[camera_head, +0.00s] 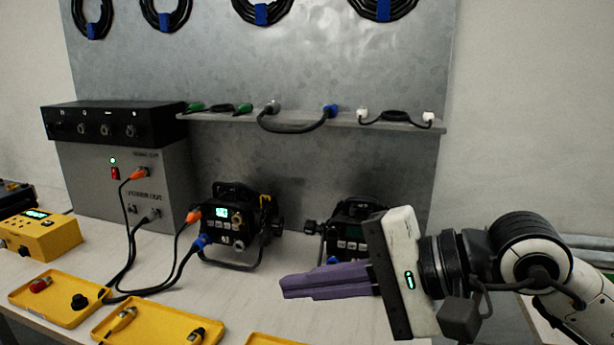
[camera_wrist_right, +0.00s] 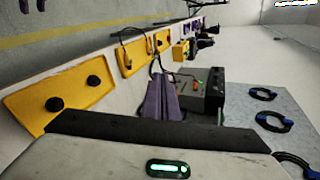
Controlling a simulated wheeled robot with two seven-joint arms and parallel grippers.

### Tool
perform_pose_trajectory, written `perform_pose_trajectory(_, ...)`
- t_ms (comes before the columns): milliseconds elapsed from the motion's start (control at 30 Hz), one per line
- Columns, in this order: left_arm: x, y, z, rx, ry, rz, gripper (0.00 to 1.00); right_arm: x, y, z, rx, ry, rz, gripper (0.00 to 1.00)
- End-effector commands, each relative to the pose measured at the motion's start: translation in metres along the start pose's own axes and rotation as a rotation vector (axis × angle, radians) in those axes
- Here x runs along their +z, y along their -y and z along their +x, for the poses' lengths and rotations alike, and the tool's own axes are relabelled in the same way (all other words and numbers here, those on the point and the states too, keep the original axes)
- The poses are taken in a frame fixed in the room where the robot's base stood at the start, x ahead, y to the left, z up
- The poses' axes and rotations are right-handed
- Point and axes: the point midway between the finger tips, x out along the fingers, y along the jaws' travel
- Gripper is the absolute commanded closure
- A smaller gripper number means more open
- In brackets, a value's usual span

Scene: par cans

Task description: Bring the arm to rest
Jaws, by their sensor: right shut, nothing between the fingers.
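My right gripper (camera_head: 284,288) comes in from the right in the head view, with a white and black body and purple fingers pointing left. The fingers are together and hold nothing. It hangs above the workbench, in front of the right par can (camera_head: 347,232), and hides part of that can. In the right wrist view the purple fingers (camera_wrist_right: 161,100) also lie side by side. The left par can (camera_head: 236,222) stands on the bench with a lit display and orange and blue plugs in its front. My left gripper is not in view.
A grey power box (camera_head: 85,185) with a black top unit stands at the left. Yellow trays (camera_head: 62,298) and a yellow tester (camera_head: 48,236) lie along the front left. A shelf (camera_head: 215,118) with short cables runs behind. Cable coils hang above. Bench space (camera_head: 255,290) left of the fingertips is clear.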

Motion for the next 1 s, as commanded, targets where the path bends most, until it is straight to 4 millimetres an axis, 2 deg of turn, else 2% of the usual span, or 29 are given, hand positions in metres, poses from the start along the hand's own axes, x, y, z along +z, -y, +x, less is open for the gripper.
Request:
perform_pose_trajectory(33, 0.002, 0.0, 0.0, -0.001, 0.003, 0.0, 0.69, 0.026, 0.007, 0.006, -0.079, 0.107, 0.12, 1.0)
perform_pose_trajectory(133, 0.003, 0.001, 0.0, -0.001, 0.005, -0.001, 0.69, 0.069, 0.039, -0.002, -0.279, 0.348, 0.447, 1.0)
perform_pose_trajectory(200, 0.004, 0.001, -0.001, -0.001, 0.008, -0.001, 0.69, 0.08, 0.065, -0.021, -0.426, 0.518, 0.718, 1.0)
perform_pose_trajectory(267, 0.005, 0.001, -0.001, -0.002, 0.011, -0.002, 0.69, 0.075, 0.084, -0.042, -0.55, 0.655, 0.962, 1.0)
perform_pose_trajectory(300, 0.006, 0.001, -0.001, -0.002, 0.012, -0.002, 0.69, 0.064, 0.093, -0.057, -0.633, 0.741, 1.128, 1.0)
perform_pose_trajectory(367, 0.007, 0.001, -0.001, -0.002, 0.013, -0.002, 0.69, 0.038, 0.098, -0.079, -0.76, 0.861, 1.383, 1.0)
perform_pose_trajectory(433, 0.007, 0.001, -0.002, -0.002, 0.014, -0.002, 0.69, -0.002, 0.089, -0.102, -0.914, 0.99, 1.683, 1.0)
perform_pose_trajectory(500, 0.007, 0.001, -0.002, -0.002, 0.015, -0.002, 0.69, -0.047, 0.064, -0.119, -1.078, 1.098, 1.975, 1.0)
perform_pose_trajectory(567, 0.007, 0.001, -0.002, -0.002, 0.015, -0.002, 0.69, -0.081, 0.033, -0.128, -1.213, 1.168, 2.192, 1.0)
perform_pose_trajectory(633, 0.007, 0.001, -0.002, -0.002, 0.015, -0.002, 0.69, -0.112, -0.011, -0.133, -1.373, 1.23, 2.421, 1.0)
perform_pose_trajectory(667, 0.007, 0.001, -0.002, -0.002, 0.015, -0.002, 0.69, -0.123, -0.031, -0.133, 1.43, -1.239, -2.491, 1.0)
perform_pose_trajectory(733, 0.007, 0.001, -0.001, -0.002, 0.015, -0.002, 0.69, -0.141, -0.082, -0.133, 1.367, -1.086, -2.291, 1.0)
perform_pose_trajectory(833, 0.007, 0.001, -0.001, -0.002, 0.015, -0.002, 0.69, -0.152, -0.158, -0.129, 1.292, -0.883, -2.015, 1.0)
perform_pose_trajectory(933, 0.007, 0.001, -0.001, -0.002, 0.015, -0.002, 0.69, -0.144, -0.234, -0.123, 1.23, -0.697, -1.748, 1.0)
perform_pose_trajectory(1000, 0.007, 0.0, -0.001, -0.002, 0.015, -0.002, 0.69, -0.13, -0.281, -0.119, 1.196, -0.583, -1.58, 1.0)
